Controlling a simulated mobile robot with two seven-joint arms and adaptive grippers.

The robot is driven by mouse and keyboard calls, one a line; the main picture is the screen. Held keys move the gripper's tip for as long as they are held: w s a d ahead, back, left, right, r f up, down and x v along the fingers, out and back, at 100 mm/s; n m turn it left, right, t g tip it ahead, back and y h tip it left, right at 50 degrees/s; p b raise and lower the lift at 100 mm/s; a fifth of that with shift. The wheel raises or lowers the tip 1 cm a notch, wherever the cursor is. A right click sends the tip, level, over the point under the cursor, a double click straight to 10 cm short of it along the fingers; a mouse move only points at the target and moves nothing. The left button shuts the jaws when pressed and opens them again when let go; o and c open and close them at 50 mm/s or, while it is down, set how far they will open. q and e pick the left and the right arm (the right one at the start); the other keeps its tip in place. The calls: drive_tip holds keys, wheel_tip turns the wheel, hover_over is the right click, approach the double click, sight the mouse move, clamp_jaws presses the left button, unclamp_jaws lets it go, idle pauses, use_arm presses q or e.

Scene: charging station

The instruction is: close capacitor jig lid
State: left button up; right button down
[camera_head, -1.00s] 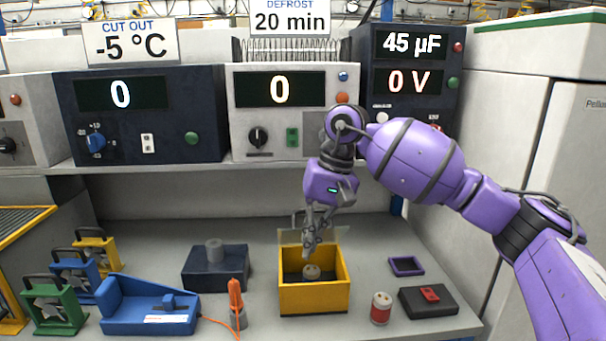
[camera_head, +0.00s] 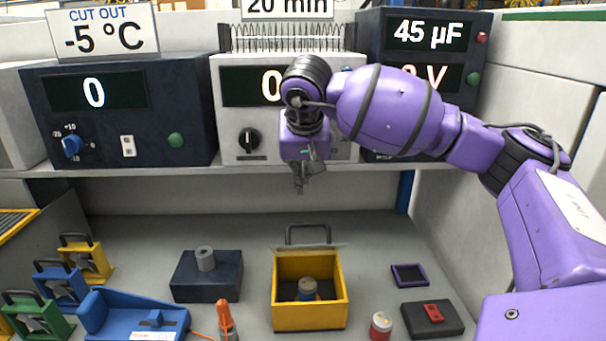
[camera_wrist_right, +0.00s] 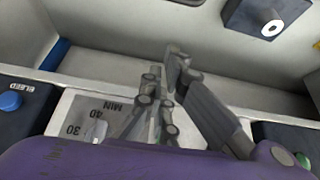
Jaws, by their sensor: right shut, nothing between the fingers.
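The yellow capacitor jig (camera_head: 310,318) is an open-topped box on the bench. A capacitor (camera_head: 307,289) stands inside it. The jig's lid (camera_head: 308,236) shows at the box's back edge, raised, with a dark handle; the box top is uncovered. My right gripper (camera_head: 300,184) is shut and empty, pointing down, above and apart from the jig, at the height of the shelf edge. Its fingers also show in the right wrist view (camera_wrist_right: 168,75), where the yellow jig is not seen. My left gripper is not in view.
The instrument shelf (camera_head: 240,163) with display boxes is close behind my right gripper. A dark blue block (camera_head: 205,282) stands left of the jig.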

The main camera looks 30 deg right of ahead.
drive_tip(key=x, duration=0.8)
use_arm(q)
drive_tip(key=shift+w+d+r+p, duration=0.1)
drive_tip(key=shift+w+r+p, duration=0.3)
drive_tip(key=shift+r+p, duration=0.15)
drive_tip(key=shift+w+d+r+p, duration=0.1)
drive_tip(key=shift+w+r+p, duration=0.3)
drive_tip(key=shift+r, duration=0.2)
use_arm(e)
drive_tip(key=s+a, duration=0.2)
drive_tip(key=s, duration=0.1)
drive_tip(key=shift+s+a, duration=0.1)
drive_tip(key=shift+s, duration=0.2)
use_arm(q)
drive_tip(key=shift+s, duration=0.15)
